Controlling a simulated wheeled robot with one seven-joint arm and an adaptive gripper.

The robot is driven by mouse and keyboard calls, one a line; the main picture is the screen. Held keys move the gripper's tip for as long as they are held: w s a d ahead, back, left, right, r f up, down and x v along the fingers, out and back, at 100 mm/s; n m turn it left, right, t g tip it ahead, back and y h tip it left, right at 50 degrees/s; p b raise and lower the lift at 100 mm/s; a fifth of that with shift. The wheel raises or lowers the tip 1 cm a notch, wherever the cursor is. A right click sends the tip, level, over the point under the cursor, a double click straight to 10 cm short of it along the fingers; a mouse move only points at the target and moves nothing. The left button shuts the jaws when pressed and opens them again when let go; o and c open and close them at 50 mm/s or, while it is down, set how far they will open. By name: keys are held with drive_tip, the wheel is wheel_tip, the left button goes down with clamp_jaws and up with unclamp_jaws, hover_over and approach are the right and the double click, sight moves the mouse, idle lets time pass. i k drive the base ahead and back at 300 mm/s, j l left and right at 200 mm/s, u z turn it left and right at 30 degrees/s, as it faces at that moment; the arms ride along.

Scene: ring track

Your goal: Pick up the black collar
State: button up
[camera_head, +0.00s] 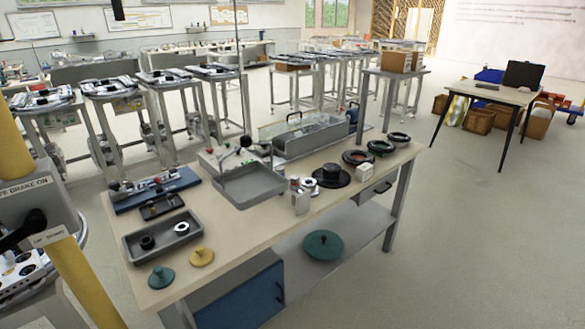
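A small black ring (147,243), which looks like the black collar, lies in the left part of a shallow grey tray (160,247) at the near left of the workbench. A white-and-dark ring (181,229) lies in the same tray, to its right and apart from it. Other dark ring-shaped parts stand at the bench's far right end, so I cannot be fully sure which part is the collar. My gripper is not in view.
A teal knobbed disc (161,277) and a yellow one (201,256) lie in front of the tray. A raised grey pan (249,185) stands mid-bench (240,232). A black flanged part (331,176) and dark rings (380,147) are farther right. Open floor lies at right.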

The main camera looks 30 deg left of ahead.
sight(146, 243)
drive_tip(key=u, duration=1.9)
